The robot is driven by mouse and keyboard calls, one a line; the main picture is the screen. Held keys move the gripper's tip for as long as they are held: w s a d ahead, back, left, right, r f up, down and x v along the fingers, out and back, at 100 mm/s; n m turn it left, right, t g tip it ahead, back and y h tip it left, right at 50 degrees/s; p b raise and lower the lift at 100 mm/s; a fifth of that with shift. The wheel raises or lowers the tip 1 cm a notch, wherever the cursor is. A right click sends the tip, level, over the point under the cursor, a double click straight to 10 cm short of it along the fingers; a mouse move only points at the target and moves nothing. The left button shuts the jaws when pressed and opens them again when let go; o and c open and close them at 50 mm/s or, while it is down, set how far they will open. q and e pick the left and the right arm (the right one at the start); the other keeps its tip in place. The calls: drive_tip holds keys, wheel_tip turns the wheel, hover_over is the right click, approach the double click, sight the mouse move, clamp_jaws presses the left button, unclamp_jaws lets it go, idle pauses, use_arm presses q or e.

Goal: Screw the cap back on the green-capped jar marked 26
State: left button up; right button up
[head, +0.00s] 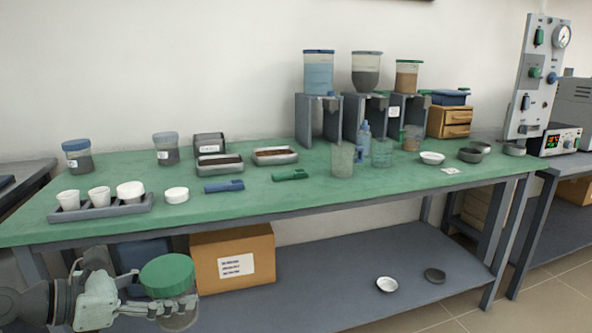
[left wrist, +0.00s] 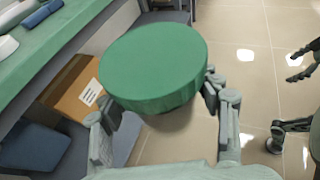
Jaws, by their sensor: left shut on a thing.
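A jar (head: 179,318) with a wide green cap (head: 167,275) is in my left gripper (head: 148,297), low in front of the bench's near left edge. The left fingers are shut around the jar below the cap. In the left wrist view the green cap (left wrist: 153,65) fills the space over the fingertips and hides most of the jar. The cap lies over the jar's top; whether it is threaded on cannot be told. No number is readable. My right gripper (left wrist: 284,108) is partly in the left wrist view at the right edge, fingers apart and empty, away from the cap.
The green-topped bench (head: 300,205) holds jars, trays, cups, a white lid (head: 176,195) and two clips. Three hopper stands (head: 318,115) stand at the back. A cardboard box (head: 232,255) sits on the lower shelf. Open floor (left wrist: 245,30) lies right of the bench.

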use_arm(q)
drive_tip(key=s+d+m+g+h, duration=0.1)
drive_tip(key=s+d, duration=0.3)
drive_tip(key=shift+s, duration=0.4)
use_arm(e)
drive_tip(key=shift+s+d+f+g, duration=0.15)
drive_tip(key=shift+s+f+g, duration=0.05)
drive_tip(key=shift+f, duration=0.3)
drive_tip(key=shift+s+d+f+g, duration=0.1)
drive_tip(key=shift+s+f+g, duration=0.1)
drive_tip(key=shift+f, duration=0.25)
use_arm(q)
drive_tip(key=s+d+f+m+g+h, duration=0.2)
drive_tip(key=d+m+g, duration=0.6)
drive_tip(key=d, duration=0.5)
drive_tip(key=shift+d+m+g+h, duration=0.25)
drive_tip(key=shift+m+g+h, duration=0.05)
drive_tip(key=shift+g, duration=0.4)
drive_tip(key=shift+f, duration=0.1)
